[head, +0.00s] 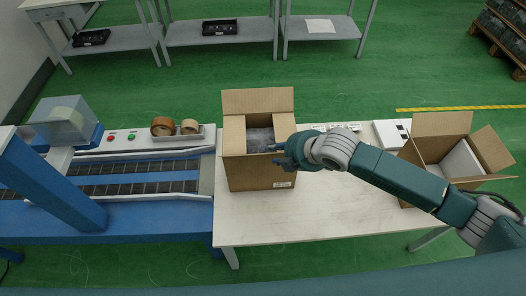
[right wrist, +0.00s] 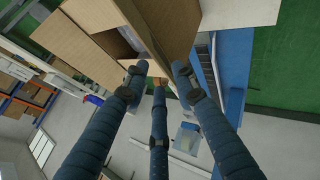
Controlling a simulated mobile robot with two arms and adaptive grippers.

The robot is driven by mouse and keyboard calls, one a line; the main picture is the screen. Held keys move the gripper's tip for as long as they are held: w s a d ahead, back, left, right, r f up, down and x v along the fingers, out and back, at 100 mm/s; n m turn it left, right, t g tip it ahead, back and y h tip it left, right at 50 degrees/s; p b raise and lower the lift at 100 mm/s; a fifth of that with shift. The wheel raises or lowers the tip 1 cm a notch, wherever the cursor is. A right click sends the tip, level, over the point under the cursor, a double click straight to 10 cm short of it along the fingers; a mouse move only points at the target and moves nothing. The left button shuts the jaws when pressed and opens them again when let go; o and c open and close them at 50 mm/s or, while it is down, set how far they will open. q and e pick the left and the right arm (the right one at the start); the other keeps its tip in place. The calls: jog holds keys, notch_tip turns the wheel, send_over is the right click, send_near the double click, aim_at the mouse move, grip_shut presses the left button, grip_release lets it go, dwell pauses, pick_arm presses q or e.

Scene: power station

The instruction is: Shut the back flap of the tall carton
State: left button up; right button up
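The tall carton (head: 258,172) is a brown cardboard box standing on the white table. Its back flap (head: 258,101) stands up along the far edge, and the top is open in the middle. Something grey and shiny (head: 259,138) shows inside. My right gripper (head: 283,153) is at the carton's upper right edge, below and in front of the back flap. In the right wrist view its fingers (right wrist: 159,76) are spread, with cardboard of the carton (right wrist: 90,50) close beyond the tips. Whether they touch it I cannot tell. My left gripper is out of view.
A second open carton (head: 421,160) stands at the table's right end, beyond my right forearm. Left of the tall carton is a blue conveyor machine (head: 110,221) with tape rolls (head: 162,126) on its far side. The white table (head: 330,215) is clear in front.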

jog(key=p+x, duration=0.1)
jog(key=x, duration=0.9)
jog(key=shift+w+a+p, duration=0.1)
jog(key=shift+w+p, duration=0.05)
jog(key=shift+p, duration=0.15)
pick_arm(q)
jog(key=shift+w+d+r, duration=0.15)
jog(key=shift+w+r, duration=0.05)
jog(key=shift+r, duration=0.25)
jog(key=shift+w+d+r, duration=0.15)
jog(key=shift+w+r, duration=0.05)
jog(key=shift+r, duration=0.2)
pick_arm(e)
jog(key=shift+w+a+f, duration=0.1)
jog(key=shift+f, duration=0.1)
jog(key=shift+c, duration=0.6)
grip_shut()
